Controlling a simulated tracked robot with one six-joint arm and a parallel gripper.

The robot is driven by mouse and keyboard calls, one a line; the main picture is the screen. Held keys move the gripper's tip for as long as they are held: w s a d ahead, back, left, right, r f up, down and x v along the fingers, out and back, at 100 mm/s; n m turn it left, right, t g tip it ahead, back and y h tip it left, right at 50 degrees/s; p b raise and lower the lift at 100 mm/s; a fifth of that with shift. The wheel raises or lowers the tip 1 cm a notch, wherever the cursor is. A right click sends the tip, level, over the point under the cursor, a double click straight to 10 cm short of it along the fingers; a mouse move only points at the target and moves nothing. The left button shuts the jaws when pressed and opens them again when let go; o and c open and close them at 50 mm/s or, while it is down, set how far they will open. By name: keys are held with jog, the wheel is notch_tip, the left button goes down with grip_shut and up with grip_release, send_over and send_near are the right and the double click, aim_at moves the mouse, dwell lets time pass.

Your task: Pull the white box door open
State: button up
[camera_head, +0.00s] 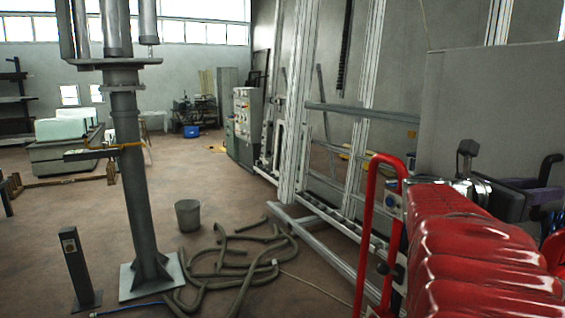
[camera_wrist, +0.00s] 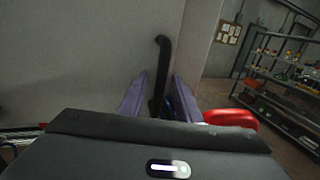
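The white box shows as a large pale grey panel (camera_head: 490,105) at the right of the head view. In the wrist view its flat face (camera_wrist: 75,55) fills the left, with an upright edge right of centre. A black handle (camera_wrist: 162,62) with a bent top stands out in front of that face. My gripper (camera_wrist: 160,82) has two purple fingers, one on each side of the handle. The fingers are apart, and a gap shows beside the handle. Its lower part is hidden behind my gripper body. My gripper is partly visible at the right edge of the head view (camera_head: 543,185).
A metal frame (camera_head: 300,110) stands left of the box. A grey post (camera_head: 130,180), a bucket (camera_head: 188,215) and loose hoses (camera_head: 240,265) are on the floor. Shelves (camera_wrist: 285,75) stand to the right in the wrist view. Open floor lies in the left background.

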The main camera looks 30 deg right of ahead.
jog(key=shift+s+d, duration=0.25)
jog(key=shift+d, duration=0.2)
jog(key=shift+c, duration=0.5)
grip_shut()
